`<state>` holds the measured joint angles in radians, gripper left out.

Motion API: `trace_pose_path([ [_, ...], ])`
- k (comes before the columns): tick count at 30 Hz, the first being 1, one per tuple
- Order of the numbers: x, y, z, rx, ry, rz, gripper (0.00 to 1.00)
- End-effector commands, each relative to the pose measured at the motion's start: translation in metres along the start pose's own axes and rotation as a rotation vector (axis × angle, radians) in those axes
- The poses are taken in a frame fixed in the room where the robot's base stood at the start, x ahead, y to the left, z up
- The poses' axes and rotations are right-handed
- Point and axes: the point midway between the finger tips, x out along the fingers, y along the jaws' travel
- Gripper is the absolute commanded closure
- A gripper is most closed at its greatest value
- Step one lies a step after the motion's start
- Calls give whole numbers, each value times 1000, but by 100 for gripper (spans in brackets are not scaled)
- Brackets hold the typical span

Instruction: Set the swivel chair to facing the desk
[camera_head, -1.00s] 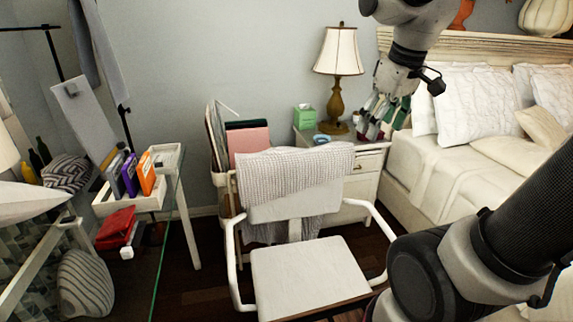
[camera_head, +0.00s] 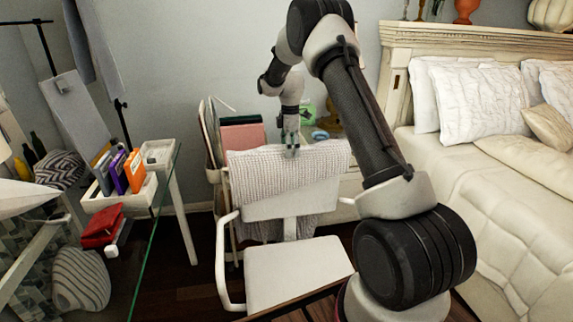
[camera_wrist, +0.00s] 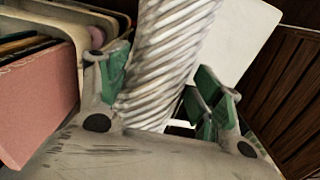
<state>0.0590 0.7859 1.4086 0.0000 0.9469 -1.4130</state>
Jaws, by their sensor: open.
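The white swivel chair (camera_head: 290,272) stands in the middle of the head view. Its seat points toward the camera and its backrest (camera_head: 290,205) is on the wall side. A light knitted throw (camera_head: 255,170) hangs over the backrest top. The glass-topped desk (camera_head: 152,240) is to the left, beside the chair. My gripper (camera_head: 291,145) is open and points down at the top of the backrest. In the wrist view the ribbed throw (camera_wrist: 165,55) lies between my green-padded fingers (camera_wrist: 160,90), with the white seat (camera_wrist: 232,35) beyond. Contact cannot be told.
A rack with a pink folder (camera_head: 240,135) stands close behind the chair. A nightstand is mostly hidden behind my arm. The bed (camera_head: 450,185) fills the right. A white tray with books (camera_head: 120,190) and a red item (camera_head: 102,228) lie on the desk.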

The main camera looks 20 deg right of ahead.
Motion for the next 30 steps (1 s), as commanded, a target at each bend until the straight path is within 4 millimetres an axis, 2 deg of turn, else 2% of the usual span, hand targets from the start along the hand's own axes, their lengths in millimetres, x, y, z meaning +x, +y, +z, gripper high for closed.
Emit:
trace_pose_path([
  [9,52,-1,0,1,-1,-3,34],
  [12,63,-1,0,2,0,-1,34],
  [16,71,-1,0,2,0,-1,34],
  [23,71,-1,0,2,0,0,34],
  [26,71,-1,0,2,0,0,48],
  [30,71,-1,0,2,0,0,74],
])
